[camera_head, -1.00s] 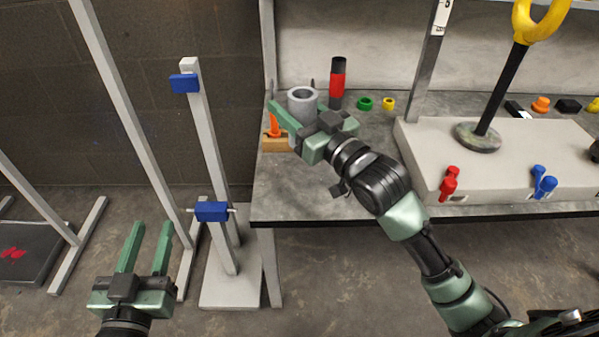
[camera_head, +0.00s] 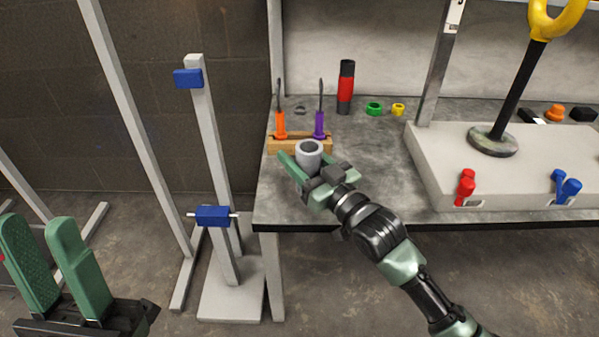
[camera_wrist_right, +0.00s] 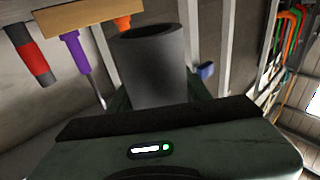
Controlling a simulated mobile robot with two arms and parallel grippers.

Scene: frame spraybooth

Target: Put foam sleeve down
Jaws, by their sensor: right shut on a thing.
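The grey foam sleeve (camera_head: 309,153) is a short hollow cylinder. It is upright between the fingers of my right gripper (camera_head: 303,168), which is shut on it over the left front part of the workbench (camera_head: 370,180). The sleeve also shows in the right wrist view (camera_wrist_right: 152,70), with its open end visible. I cannot tell whether its lower end touches the bench, because the gripper hides it. My left gripper (camera_head: 45,258) is open and empty at the lower left, away from the bench.
A wooden rack (camera_head: 300,145) with orange (camera_head: 281,125) and purple (camera_head: 319,124) screwdrivers stands just behind the sleeve. A red and black cylinder (camera_head: 346,88) and green (camera_head: 374,108) and yellow (camera_head: 398,110) rings are further back. Bare bench lies right of the rack.

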